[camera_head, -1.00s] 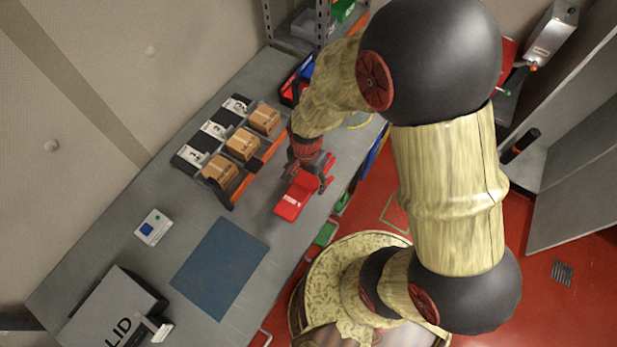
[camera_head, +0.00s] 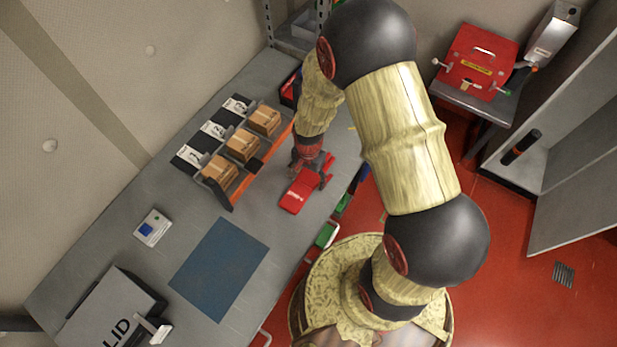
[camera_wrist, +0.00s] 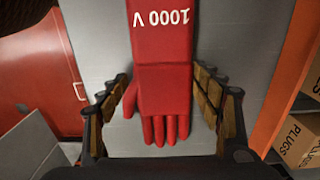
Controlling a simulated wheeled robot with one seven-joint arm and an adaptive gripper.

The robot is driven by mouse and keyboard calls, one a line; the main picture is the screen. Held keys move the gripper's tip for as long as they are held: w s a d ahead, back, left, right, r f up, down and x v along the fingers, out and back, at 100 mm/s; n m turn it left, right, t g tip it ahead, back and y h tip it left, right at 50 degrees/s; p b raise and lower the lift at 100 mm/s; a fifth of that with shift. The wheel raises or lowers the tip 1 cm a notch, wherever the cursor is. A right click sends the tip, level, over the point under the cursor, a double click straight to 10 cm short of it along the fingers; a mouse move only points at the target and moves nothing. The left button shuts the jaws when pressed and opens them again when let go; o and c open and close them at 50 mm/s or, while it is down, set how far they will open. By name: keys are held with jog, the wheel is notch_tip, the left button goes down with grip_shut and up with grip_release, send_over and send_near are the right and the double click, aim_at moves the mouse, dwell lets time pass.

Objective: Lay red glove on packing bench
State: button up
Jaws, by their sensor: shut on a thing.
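The red glove (camera_head: 296,196) is over the grey packing bench (camera_head: 265,225), right of the parts rack, in the head view. In the wrist view the glove (camera_wrist: 163,78) lies straight, its cuff marked "1000 V" at the top and its fingers pointing toward me. My gripper (camera_head: 311,174) is at the glove; in the wrist view my fingers (camera_wrist: 165,100) stand on either side of it, shut on it. I cannot tell whether the glove touches the bench top or hangs just above it.
A rack with brown boxes (camera_head: 242,144) stands left of the glove. A blue mat (camera_head: 219,268), a small device (camera_head: 152,228) and a grey box marked LID (camera_head: 108,312) are further down the bench. A red case (camera_head: 478,62) is at the upper right.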

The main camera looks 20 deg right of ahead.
jog(key=shift+f, duration=0.1)
jog(key=o, duration=1.3)
jog(key=shift+o, duration=0.2)
notch_tip(320, 180, up, 12)
notch_tip(320, 180, up, 16)
jog(key=n+t, duration=0.2)
jog(key=n, duration=0.2)
send_over(309, 180)
jog(key=s, duration=0.2)
jog(key=s+r+n+t, duration=0.3)
jog(key=s+r+n, duration=0.3)
jog(key=s+r, duration=0.6)
notch_tip(309, 180, up, 2)
jog(key=shift+r+n+t+p, duration=0.1)
jog(key=shift+n+t+p, duration=0.2)
jog(key=shift+n+p, duration=0.15)
